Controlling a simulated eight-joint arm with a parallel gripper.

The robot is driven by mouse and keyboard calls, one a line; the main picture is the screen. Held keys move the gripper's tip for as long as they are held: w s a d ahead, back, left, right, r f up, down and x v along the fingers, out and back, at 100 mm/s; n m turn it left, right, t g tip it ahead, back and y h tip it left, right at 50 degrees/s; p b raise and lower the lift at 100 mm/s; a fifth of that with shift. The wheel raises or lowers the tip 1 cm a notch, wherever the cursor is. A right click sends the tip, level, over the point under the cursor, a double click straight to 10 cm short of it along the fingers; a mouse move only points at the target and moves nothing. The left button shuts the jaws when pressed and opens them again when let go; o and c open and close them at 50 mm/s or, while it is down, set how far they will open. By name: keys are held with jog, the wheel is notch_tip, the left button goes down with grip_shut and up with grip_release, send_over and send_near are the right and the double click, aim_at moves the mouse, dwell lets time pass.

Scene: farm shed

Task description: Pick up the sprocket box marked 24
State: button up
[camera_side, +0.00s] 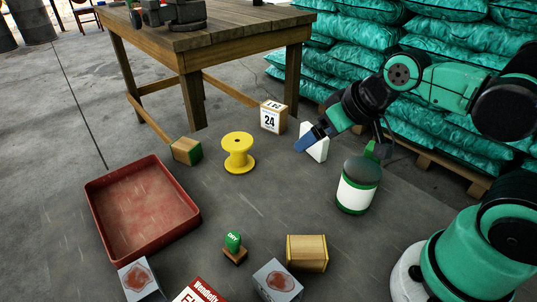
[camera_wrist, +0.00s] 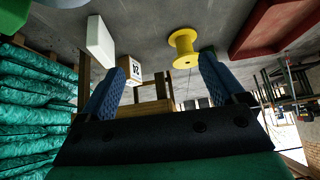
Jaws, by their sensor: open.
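The sprocket box marked 24 (camera_side: 270,118) is a small tan box with a white label reading 24.
A white block (camera_side: 316,146) stands just behind my fingers. A yellow spool (camera_side: 238,153) and a wood-and-green block (camera_side: 186,151) lie left of the box. A green-topped canister (camera_side: 357,190) is at right. The red tray (camera_side: 192,209) is at left; the table (camera_side: 205,40) stands behind.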

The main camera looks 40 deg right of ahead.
jog(key=w+d+m+y, duration=0.1)
jog(key=w+m, duration=0.4)
jog(key=m, duration=0.3)
jog(key=m+t+y, duration=0.2)
jog(key=m+t, duration=0.4)
jog(key=m, duration=1.9)
send_near(277, 106)
jog(key=x, duration=1.2)
jog(key=shift+f, duration=0.1)
grip_shut()
